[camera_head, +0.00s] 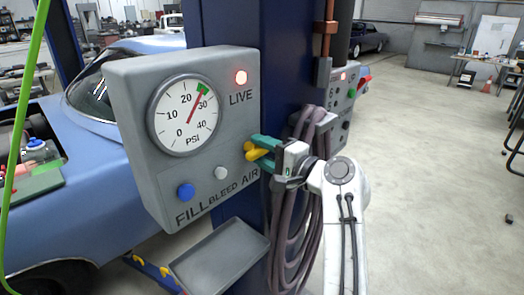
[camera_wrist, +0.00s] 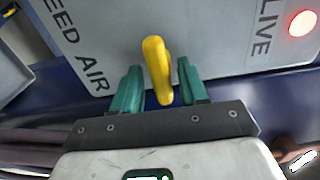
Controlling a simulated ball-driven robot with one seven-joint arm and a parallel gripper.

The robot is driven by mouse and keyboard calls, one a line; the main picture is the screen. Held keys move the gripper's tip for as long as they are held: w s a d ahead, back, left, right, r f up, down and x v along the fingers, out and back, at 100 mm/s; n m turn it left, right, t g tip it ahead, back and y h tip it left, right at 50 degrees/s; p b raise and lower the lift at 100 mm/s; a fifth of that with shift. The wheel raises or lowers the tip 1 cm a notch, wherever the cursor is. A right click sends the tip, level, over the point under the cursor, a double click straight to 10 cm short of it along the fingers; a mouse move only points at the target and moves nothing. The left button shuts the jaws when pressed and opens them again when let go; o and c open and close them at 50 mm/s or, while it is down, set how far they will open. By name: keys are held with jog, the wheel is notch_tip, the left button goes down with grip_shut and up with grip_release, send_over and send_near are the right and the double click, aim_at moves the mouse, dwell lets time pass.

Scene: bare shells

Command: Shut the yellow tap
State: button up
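The yellow tap (camera_head: 253,154) is on the front of the grey gauge panel (camera_head: 130,115), by the word AIR and below the lit LIVE lamp. In the wrist view its yellow handle (camera_wrist: 157,68) reaches down between my gripper's two green fingers. My gripper (camera_head: 267,153) is at the tap, with one finger on each side of the handle. In the wrist view the fingers (camera_wrist: 159,80) stand apart, with a small gap showing beside the handle. The handle's far end and mount are partly hidden.
The panel has a gauge (camera_head: 185,115) with its needle near the green mark, a blue knob (camera_head: 185,191), a white knob (camera_head: 221,173) and a red lamp (camera_head: 241,77). Hoses (camera_head: 291,235) hang below my gripper. A grey tray (camera_head: 222,254) juts out below. Open floor lies right.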

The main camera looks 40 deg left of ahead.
jog(key=shift+o, duration=0.4)
jog(key=shift+d, duration=0.1)
jog(key=s+d+b, duration=0.1)
jog(key=d+b, duration=0.2)
jog(key=d, duration=0.7)
jog(key=shift+d, duration=0.25)
